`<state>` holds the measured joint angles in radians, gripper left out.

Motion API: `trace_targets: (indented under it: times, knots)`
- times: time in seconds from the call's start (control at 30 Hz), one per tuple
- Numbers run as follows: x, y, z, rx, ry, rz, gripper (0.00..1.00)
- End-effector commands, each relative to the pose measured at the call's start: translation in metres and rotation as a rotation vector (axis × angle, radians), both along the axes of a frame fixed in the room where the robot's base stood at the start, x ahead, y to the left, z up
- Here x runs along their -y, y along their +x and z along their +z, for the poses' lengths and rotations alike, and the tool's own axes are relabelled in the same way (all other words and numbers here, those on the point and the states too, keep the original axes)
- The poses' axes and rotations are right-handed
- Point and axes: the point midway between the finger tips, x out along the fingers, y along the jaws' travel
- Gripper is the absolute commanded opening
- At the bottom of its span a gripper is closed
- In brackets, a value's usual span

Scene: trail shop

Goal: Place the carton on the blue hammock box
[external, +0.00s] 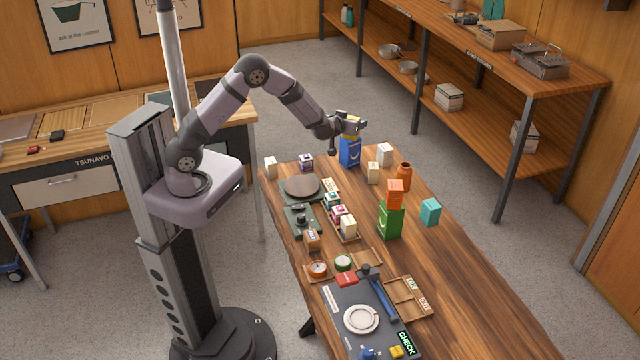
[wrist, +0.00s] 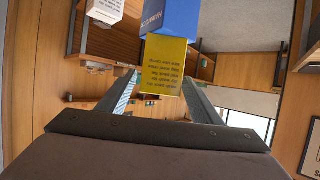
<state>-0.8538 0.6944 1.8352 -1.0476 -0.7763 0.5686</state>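The yellow carton (wrist: 165,65), with dark printed text, sits between the two fingers of my gripper (wrist: 163,85) in the wrist view. The fingers lie close along its sides, and my gripper appears shut on it. In the external view, my gripper (external: 347,125) is at the far end of the table, with a little of the yellow carton (external: 352,118) showing. The blue hammock box (external: 349,152) stands upright directly below, and its blue face (wrist: 170,18) borders the carton in the wrist view. I cannot tell whether the carton touches the box.
An orange bottle (external: 403,177), an orange box (external: 395,193) on a green box (external: 390,220), and a teal box (external: 431,212) stand nearer. The table's right side is mostly clear.

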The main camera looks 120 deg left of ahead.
Motion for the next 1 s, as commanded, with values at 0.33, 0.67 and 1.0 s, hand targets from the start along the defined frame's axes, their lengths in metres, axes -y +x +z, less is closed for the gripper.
trace_targets:
  times: [0.33, 0.67, 1.0]
  knots:
    - [0.016, 0.001, 0.010, 0.002, 0.001, -0.001, 0.59]
    - [0.069, 0.002, 0.032, 0.002, 0.001, -0.004, 0.59]
    - [0.107, 0.001, 0.048, 0.000, 0.001, -0.001, 0.59]
